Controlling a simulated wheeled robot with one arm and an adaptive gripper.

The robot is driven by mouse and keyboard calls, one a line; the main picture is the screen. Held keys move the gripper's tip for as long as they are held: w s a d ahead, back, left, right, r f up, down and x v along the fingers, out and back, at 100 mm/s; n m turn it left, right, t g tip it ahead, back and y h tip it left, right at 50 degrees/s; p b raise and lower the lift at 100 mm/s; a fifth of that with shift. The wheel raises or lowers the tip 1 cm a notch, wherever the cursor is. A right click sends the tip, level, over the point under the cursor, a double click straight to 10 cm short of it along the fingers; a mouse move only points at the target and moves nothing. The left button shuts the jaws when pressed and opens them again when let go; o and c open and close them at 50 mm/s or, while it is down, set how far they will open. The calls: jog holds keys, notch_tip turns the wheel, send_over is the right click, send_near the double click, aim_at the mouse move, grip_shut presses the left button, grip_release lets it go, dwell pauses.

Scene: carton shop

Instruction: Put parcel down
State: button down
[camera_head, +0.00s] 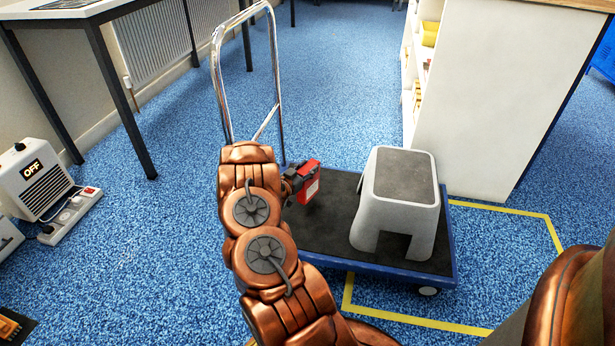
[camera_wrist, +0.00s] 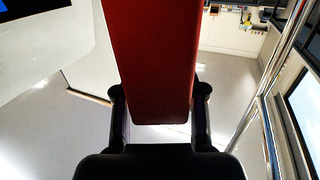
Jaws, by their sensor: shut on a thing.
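My gripper (camera_head: 294,179) is shut on a red parcel (camera_head: 309,181). In the head view the parcel shows in front of the back left part of the trolley deck (camera_head: 325,222); I cannot tell whether it touches the deck. The wrist view shows the red parcel (camera_wrist: 155,60) between the two dark fingers of my gripper (camera_wrist: 160,100), running up out of the picture. My arm hides part of the parcel and the left edge of the deck.
A white step stool (camera_head: 397,205) with a grey top stands on the deck's right half. The trolley's chrome handle (camera_head: 216,75) rises at the left. A white shelf unit (camera_head: 480,95) stands behind. A white heater (camera_head: 35,180) and a table (camera_head: 85,12) are at the left.

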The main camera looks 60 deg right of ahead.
notch_tip(320, 180, down, 3)
jog(key=shift+r+b, duration=0.1)
jog(key=shift+b, duration=0.4)
jog(key=c, duration=0.7)
grip_release()
jog(key=shift+o, duration=0.2)
jog(key=a+p, duration=0.3)
jog(key=a, duration=0.9)
jog(key=shift+w+r, duration=0.2)
jog(key=shift+r, duration=0.15)
